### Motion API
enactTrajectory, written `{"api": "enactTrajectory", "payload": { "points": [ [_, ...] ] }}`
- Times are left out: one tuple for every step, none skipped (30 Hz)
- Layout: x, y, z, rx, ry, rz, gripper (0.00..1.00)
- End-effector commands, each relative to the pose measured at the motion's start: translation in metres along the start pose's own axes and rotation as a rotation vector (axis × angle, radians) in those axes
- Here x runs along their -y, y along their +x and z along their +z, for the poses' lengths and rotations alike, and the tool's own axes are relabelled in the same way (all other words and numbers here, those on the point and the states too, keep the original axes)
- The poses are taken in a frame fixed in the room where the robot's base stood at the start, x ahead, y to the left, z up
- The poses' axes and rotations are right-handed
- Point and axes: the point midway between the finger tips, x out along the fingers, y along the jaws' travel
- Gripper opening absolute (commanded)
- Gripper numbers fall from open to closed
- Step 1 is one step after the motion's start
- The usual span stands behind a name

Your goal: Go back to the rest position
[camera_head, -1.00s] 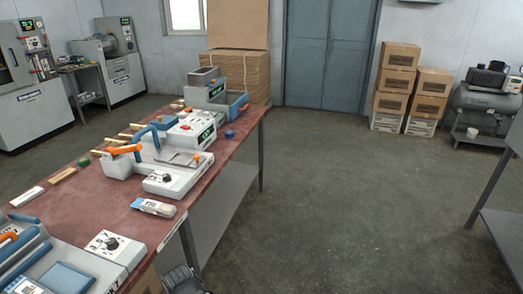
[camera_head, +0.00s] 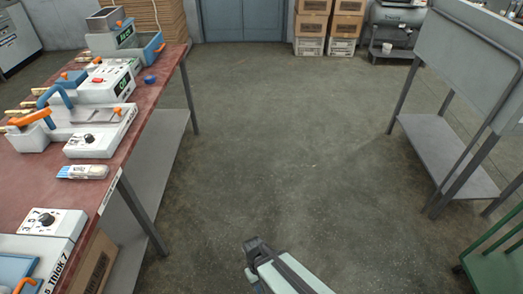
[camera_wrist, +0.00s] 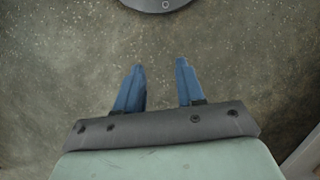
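My gripper (camera_wrist: 160,66) shows in the wrist view with its two blue fingers apart. Nothing is between them, only bare grey floor beyond. In the head view, part of my arm (camera_head: 285,272) shows at the bottom middle, above the floor and right of the red-topped table (camera_head: 35,175). The fingers cannot be made out in that view. The press with the orange handle (camera_head: 32,117) stands on the table at the left, well apart from my arm.
A cardboard box (camera_head: 93,265) is beneath the table. A grey metal stand (camera_head: 440,150) and a green cart (camera_head: 495,265) are at the right. The floor (camera_head: 290,150) between is clear.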

Motion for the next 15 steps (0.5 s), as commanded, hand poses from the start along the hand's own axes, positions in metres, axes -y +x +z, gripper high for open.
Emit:
{"api": "enactTrajectory", "payload": {
  "points": [
    [-0.012, 0.013, 0.013, 0.028, 0.034, -0.013, 0.38],
    [-0.018, 0.019, 0.02, 0.042, 0.052, -0.019, 0.38],
    [-0.025, 0.027, 0.029, 0.061, 0.075, -0.029, 0.38],
    [-0.03, 0.033, 0.035, 0.074, 0.092, -0.036, 0.38],
    [-0.034, 0.039, 0.041, 0.087, 0.109, -0.043, 0.38],
    [-0.04, 0.047, 0.05, 0.104, 0.132, -0.054, 0.38],
    [-0.044, 0.053, 0.056, 0.117, 0.148, -0.061, 0.38],
    [-0.048, 0.058, 0.063, 0.13, 0.165, -0.07, 0.38],
    [-0.053, 0.065, 0.071, 0.146, 0.187, -0.081, 0.38],
    [-0.056, 0.071, 0.077, 0.158, 0.203, -0.089, 0.38],
    [-0.059, 0.075, 0.083, 0.169, 0.22, -0.098, 0.38],
    [-0.063, 0.082, 0.091, 0.184, 0.242, -0.11, 0.38],
    [-0.065, 0.086, 0.097, 0.194, 0.258, -0.119, 0.38],
    [-0.068, 0.091, 0.102, 0.204, 0.275, -0.129, 0.38],
    [-0.071, 0.097, 0.11, 0.217, 0.296, -0.141, 0.38]
  ]
}}
